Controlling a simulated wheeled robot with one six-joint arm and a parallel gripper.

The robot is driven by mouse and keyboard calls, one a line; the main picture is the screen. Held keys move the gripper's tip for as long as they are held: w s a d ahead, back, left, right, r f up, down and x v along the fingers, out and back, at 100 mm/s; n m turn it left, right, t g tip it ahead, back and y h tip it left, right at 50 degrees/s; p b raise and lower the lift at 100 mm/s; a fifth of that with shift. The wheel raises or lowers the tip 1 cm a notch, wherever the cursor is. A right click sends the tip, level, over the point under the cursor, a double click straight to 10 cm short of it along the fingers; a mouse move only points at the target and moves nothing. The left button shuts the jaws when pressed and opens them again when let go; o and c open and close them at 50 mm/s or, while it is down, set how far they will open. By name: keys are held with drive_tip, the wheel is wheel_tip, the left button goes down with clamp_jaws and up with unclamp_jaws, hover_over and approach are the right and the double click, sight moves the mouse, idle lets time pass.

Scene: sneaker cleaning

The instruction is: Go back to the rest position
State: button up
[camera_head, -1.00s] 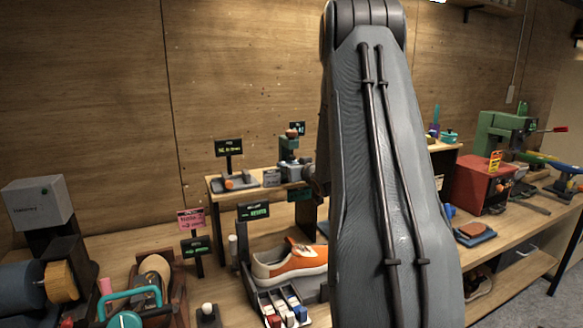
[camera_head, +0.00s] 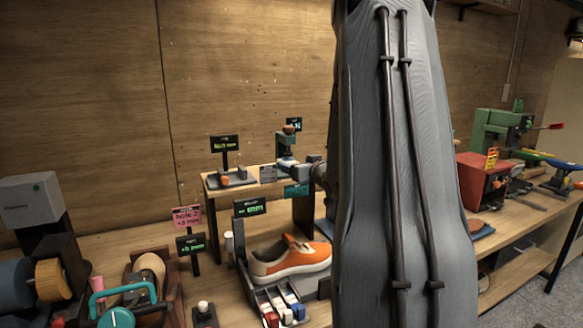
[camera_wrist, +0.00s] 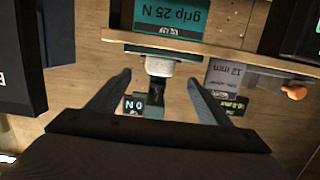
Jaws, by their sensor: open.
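My gripper (camera_wrist: 155,92) shows in the wrist view with its two fingers spread wide apart and nothing held between them. The wrist picture is upside down, and a small green device with a pale grey part (camera_wrist: 160,68) shows beyond the gap between the fingers. In the head view my grey arm stands tall across the right of centre, and the gripper's fingertips are hidden there. An orange and cream sneaker (camera_head: 290,260) rests on its dark stand to the left of my arm.
A small raised shelf (camera_head: 225,191) holds a green device (camera_head: 285,150) and little signs, close to my arm. A caddy of small coloured bottles (camera_head: 281,306) stands before the sneaker. A red box (camera_head: 484,183) and green machine (camera_head: 500,132) stand at right.

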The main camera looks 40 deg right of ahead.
drive_tip(key=shift+s+a+r, duration=0.1)
drive_tip(key=shift+s+a, duration=0.05)
drive_tip(key=shift+s, duration=0.25)
